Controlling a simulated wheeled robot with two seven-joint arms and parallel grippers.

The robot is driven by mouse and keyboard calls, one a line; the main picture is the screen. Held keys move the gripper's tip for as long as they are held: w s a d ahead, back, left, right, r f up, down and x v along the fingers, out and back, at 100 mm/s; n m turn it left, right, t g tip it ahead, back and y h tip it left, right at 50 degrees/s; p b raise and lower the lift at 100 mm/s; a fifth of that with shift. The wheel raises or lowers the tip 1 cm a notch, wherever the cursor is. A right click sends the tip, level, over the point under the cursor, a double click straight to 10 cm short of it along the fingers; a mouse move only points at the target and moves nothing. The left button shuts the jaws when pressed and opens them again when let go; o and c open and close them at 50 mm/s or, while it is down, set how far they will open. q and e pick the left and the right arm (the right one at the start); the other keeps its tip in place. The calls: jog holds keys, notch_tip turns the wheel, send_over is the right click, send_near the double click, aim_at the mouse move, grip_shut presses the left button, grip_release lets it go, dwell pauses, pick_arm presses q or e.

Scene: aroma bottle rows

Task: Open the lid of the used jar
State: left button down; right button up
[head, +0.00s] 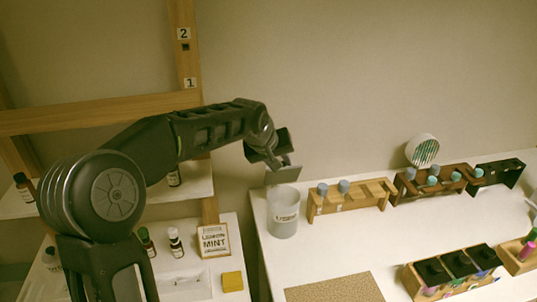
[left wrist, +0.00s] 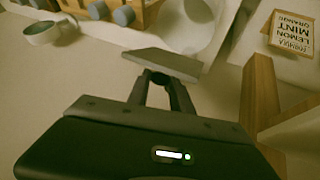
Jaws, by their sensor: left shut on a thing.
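The used jar (head: 283,217) is a grey, translucent cylinder with a label, standing upright at the left end of the white counter. In the left wrist view its round open mouth (left wrist: 192,22) shows pale and partly hidden. Its flat grey lid (head: 283,175) is tilted and held above the jar's back rim; in the left wrist view the lid (left wrist: 163,62) lies across the fingertips. My left gripper (head: 279,161) is shut on the lid, up and behind the jar. My right gripper is not in view.
A wooden rack (head: 350,200) with grey-capped bottles stands just right of the jar, and a darker rack (head: 433,186) beyond it. A cork mat (head: 335,290) lies in front. Left are a wooden shelf frame (head: 100,112) and a lemon mint card (head: 213,241).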

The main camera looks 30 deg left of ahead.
pick_arm(q)
jog(key=shift+w+a+r+g+p, duration=0.2)
jog(key=shift+a+r+g+p, duration=0.1)
jog(key=shift+p, duration=0.15)
jog(key=shift+w+f+p, duration=0.1)
jog(key=shift+w+p, duration=0.05)
jog(key=shift+p, duration=0.2)
jog(key=shift+w+a+f+n+g+h, duration=0.2)
jog(key=shift+w+n+g+h, duration=0.1)
jog(key=shift+g+h, duration=0.15)
jog(key=shift+w+a+f+g+h, duration=0.1)
jog(key=shift+w+a+g+h, duration=0.45)
jog(key=shift+g, duration=0.4)
jog(key=shift+d, duration=0.1)
jog(key=c, duration=1.2)
grip_release()
